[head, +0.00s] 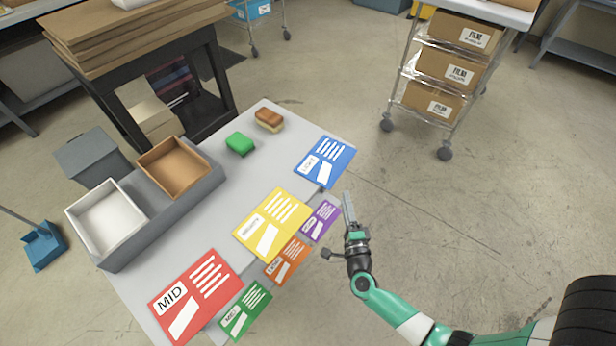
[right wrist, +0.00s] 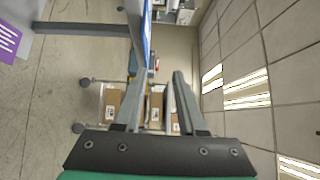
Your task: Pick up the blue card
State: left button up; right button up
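The blue card (head: 325,161) lies flat at the far right corner of the grey table (head: 207,205), overhanging its edge a little. My right gripper (head: 346,196) is off the table's right edge, just in front of the card and apart from it in the head view. In the right wrist view my right gripper (right wrist: 160,75) is open and its gap looks empty. There the blue card (right wrist: 147,32) shows nearly edge-on beyond the left finger's tip. My left gripper is not in view.
Yellow (head: 273,223), red (head: 196,294), purple (head: 320,220), orange (head: 288,261) and green (head: 245,309) cards lie on the table or at its right edge. A green block (head: 240,143) and a brown sponge-like block (head: 269,119) sit behind.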

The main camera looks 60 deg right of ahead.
aim_at(319, 170)
pick_arm(q)
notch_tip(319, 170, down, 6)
jog(key=b, duration=0.4)
jog(key=shift+b, duration=0.35)
pick_arm(e)
jog(key=w+d+f, duration=0.2)
jog(key=w+d, duration=0.4)
jog(key=d, duration=0.3)
jog(key=shift+w+d+f, duration=0.15)
jog(key=shift+w+f, duration=0.05)
jog(key=shift+f, duration=0.15)
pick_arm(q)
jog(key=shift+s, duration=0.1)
pick_arm(e)
grip_shut()
